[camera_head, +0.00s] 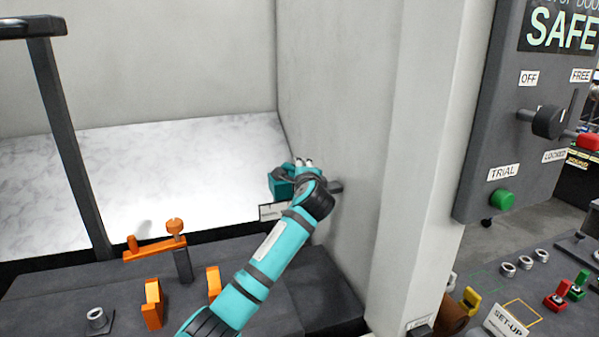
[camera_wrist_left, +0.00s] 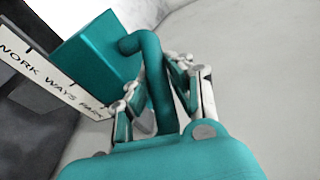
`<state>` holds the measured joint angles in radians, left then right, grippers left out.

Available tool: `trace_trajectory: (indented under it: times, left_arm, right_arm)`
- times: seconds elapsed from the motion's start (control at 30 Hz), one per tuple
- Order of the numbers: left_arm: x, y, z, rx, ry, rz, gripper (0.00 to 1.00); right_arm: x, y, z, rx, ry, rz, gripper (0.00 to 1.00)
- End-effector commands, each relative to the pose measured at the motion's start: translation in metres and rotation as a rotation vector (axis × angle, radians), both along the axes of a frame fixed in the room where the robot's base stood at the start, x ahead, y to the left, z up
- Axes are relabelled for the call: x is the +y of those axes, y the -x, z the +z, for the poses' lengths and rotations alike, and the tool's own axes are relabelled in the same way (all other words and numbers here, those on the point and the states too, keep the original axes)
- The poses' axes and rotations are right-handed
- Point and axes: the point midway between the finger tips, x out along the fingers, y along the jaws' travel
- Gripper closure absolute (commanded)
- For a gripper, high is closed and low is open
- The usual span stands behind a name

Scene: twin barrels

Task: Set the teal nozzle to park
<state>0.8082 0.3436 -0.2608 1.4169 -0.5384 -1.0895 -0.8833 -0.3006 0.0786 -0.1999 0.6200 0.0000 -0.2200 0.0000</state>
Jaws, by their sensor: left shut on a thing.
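The teal nozzle (camera_head: 281,188) is a block at the right end of the white bed's front edge, beside the grey wall. In the left wrist view the nozzle (camera_wrist_left: 98,52) shows as a block with a bent round teal tube. A white label (camera_wrist_left: 48,75) beneath it reads WORK, WAYS, PARK; it is small in the head view (camera_head: 273,211). My left gripper (camera_head: 304,163) is shut on the nozzle's tube, with its fingers (camera_wrist_left: 163,82) on either side of it. Which mark the nozzle points at I cannot tell. My right gripper is not in view.
An orange lever fixture (camera_head: 155,249) and orange blocks (camera_head: 152,303) stand on the dark ledge left of my arm. A pale wall post (camera_head: 415,150) rises at the right. A grey control panel (camera_head: 520,150) with a black knob (camera_head: 548,122) and green button (camera_head: 502,199) is beyond it.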

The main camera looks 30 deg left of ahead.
Motion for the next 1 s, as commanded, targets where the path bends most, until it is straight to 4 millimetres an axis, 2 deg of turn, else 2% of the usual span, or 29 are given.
trace_trajectory:
  times: [0.03, 0.37, 0.4, 0.47, 0.87, 1.0]
  left_arm:
    - [-0.001, 0.000, -0.007, 0.010, 0.009, 0.004, 1.00]
    - [0.000, 0.000, -0.007, 0.012, 0.010, 0.005, 1.00]
    - [0.000, 0.000, -0.007, 0.013, 0.010, 0.006, 0.78]
    - [0.000, 0.000, -0.007, 0.012, 0.010, 0.005, 0.70]
    - [-0.001, 0.001, -0.003, 0.006, 0.004, 0.004, 0.70]
    - [-0.010, 0.011, -0.001, 0.003, 0.004, 0.002, 0.70]
  right_arm:
    - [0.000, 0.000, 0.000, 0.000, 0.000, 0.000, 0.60]
    - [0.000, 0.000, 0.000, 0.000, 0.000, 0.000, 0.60]
    - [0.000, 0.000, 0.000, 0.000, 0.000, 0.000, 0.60]
    - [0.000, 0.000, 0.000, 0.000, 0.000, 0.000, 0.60]
    - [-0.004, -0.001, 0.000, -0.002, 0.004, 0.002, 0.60]
    - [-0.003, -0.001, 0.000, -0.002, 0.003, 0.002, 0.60]
